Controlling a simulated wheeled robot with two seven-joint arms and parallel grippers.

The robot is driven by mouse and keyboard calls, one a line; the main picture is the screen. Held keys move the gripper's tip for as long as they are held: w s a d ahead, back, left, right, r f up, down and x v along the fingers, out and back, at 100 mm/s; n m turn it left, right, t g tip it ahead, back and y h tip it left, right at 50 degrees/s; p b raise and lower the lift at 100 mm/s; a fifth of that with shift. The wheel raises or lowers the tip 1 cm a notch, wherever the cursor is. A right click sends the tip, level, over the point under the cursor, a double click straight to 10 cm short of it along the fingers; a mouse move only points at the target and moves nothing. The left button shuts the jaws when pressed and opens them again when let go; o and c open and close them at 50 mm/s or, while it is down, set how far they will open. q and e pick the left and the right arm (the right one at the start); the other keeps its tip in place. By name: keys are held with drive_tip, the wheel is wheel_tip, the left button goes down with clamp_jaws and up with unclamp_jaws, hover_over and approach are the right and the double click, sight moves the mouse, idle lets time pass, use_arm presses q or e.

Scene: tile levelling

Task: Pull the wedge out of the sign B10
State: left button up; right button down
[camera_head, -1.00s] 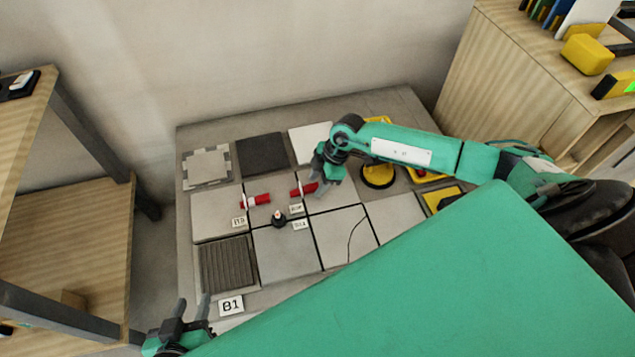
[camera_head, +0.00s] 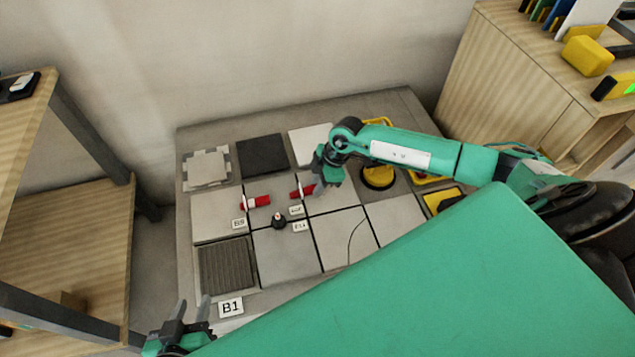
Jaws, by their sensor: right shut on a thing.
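A red wedge (camera_head: 306,191) with a white part at its left end lies at the joint between light tiles, just behind a small white sign (camera_head: 296,210) whose lettering is too blurred to read surely as B10. My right gripper (camera_head: 315,183) is down at this wedge and shut on its right end; the arm partly hides the contact. A second red wedge (camera_head: 258,201) lies to the left, behind the sign B9 (camera_head: 239,224). My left gripper (camera_head: 192,310) is open and empty at the lower left, near the sign B1 (camera_head: 231,307).
A dark knob (camera_head: 279,221) stands on the tiles beside another small sign (camera_head: 300,226). A yellow-rimmed suction lifter (camera_head: 378,176) lies right of my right gripper. A wooden shelf (camera_head: 70,235) stands left, a cabinet (camera_head: 505,85) right.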

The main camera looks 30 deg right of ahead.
drive_tip(key=shift+s+d+p, duration=0.15)
drive_tip(key=shift+d+p, duration=0.4)
drive_tip(key=shift+d, duration=0.15)
idle(0.5)
drive_tip(key=shift+d, duration=0.15)
drive_tip(key=shift+s+d+r+p, duration=0.1)
drive_tip(key=shift+s+d+p, duration=0.15)
drive_tip(key=shift+d, duration=0.4)
drive_tip(key=shift+s+d+f+p, duration=0.15)
drive_tip(key=shift+d+p, duration=0.15)
drive_tip(key=shift+d, duration=0.3)
drive_tip(key=shift+s+d+r+p, duration=0.2)
drive_tip(key=shift+d+p, duration=0.1)
drive_tip(key=shift+d, duration=0.35)
wheel_tip(320, 180, up, 6)
drive_tip(key=p, duration=0.6)
drive_tip(key=shift+p, duration=0.3)
